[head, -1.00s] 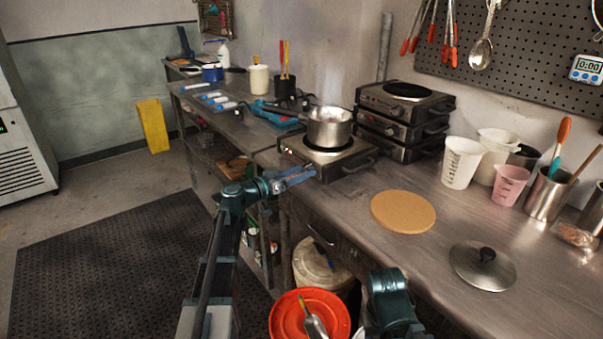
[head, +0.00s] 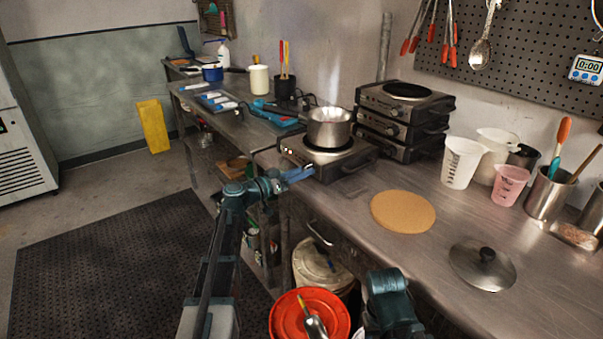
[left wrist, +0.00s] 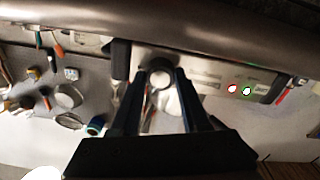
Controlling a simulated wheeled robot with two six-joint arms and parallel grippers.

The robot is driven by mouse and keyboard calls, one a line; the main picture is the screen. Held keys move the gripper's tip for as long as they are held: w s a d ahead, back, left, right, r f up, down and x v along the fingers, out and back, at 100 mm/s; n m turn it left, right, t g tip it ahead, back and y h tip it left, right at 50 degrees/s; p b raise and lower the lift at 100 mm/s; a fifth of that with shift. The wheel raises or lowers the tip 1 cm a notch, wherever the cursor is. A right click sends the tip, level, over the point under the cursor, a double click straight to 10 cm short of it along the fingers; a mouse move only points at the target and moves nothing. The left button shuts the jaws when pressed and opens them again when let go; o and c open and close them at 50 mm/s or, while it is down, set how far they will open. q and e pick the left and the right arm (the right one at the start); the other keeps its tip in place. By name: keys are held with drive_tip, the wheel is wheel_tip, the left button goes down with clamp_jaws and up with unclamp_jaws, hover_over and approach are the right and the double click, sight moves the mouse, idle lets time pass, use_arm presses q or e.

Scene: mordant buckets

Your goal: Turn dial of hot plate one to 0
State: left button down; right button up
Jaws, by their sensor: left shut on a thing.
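The hot plate with a pot on it (head: 352,165) stands at the front edge of the steel counter; I cannot read a number on it. A silver pot (head: 330,130) sits on its dark top. My left gripper (head: 308,172) is at the plate's front face. In the left wrist view, the round grey dial (left wrist: 160,77) lies between the two dark fingertips of my left gripper (left wrist: 161,73), which is shut on it. The dial's marking cannot be read. Red and white-green spots (left wrist: 239,90) show on the front panel.
A stack of hot plates (head: 403,130) stands right of the pot. A tan round board (head: 403,212) and a pot lid (head: 482,266) lie on the counter. A red-orange bucket (head: 285,318) and a white-lidded bucket (head: 318,270) are below the counter edge.

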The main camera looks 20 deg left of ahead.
use_arm(q)
drive_tip(key=shift+n, duration=0.3)
drive_tip(key=n, duration=0.4)
drive_tip(key=shift+n, duration=0.3)
drive_tip(key=n, duration=1)
drive_tip(key=shift+n, duration=0.4)
drive_tip(key=n, duration=0.5)
drive_tip(key=shift+n, duration=0.4)
drive_tip(key=shift+c, duration=2)
unclamp_jaws()
